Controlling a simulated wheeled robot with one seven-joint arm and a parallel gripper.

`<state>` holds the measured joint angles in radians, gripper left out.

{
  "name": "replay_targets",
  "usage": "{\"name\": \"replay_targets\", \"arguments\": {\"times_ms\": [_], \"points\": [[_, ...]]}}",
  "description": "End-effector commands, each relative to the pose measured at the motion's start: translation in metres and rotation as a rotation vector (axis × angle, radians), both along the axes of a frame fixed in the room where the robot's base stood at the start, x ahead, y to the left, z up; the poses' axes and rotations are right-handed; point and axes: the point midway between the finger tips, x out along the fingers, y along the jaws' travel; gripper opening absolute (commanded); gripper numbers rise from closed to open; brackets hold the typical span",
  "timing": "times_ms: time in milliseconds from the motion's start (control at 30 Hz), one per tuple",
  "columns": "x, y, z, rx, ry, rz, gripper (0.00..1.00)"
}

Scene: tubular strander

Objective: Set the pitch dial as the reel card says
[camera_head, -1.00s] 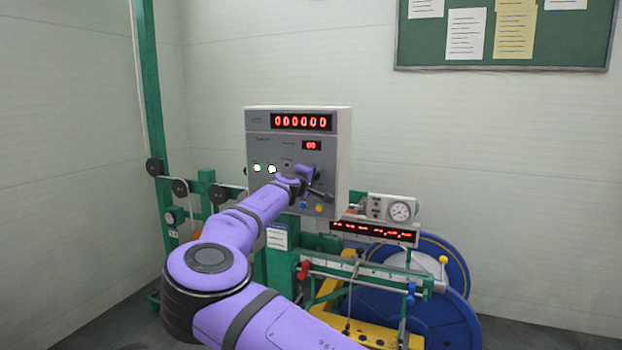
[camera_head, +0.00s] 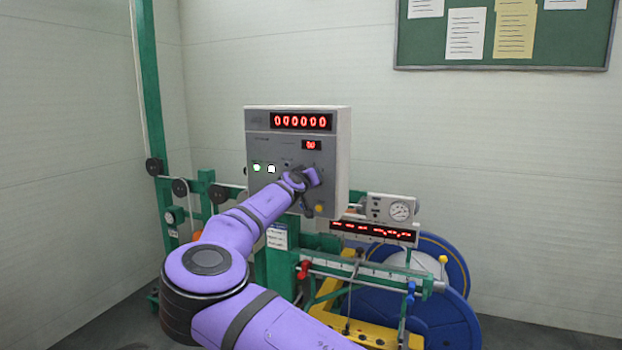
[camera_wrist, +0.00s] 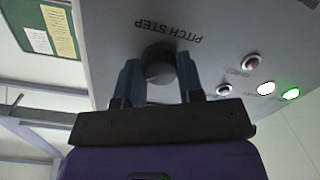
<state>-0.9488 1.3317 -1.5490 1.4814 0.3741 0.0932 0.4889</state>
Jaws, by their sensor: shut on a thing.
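The wrist view is turned, with the lettering upside down. In the head view my gripper (camera_head: 308,192) is at the lower right of the control box (camera_head: 268,150) face and hides the dial. A small card (camera_head: 277,238) hangs below the box; its text is too small to read.
The box has a red six-digit display (camera_head: 301,121), a small red display (camera_head: 311,145) and lit buttons (camera_head: 257,168). A yellow button (camera_head: 319,209) is close below my gripper. A gauge (camera_head: 400,210) and a blue reel (camera_head: 455,310) stand to the right.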

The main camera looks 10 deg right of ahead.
Motion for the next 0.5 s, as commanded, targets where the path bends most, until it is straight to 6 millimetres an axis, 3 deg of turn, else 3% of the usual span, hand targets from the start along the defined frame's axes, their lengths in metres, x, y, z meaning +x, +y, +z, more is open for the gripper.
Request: {"name": "replay_targets", "arguments": {"times_ms": [500], "points": [[-0.0003, 0.0005, -0.0035, 0.126, -0.086, -0.002, 0.11]]}}
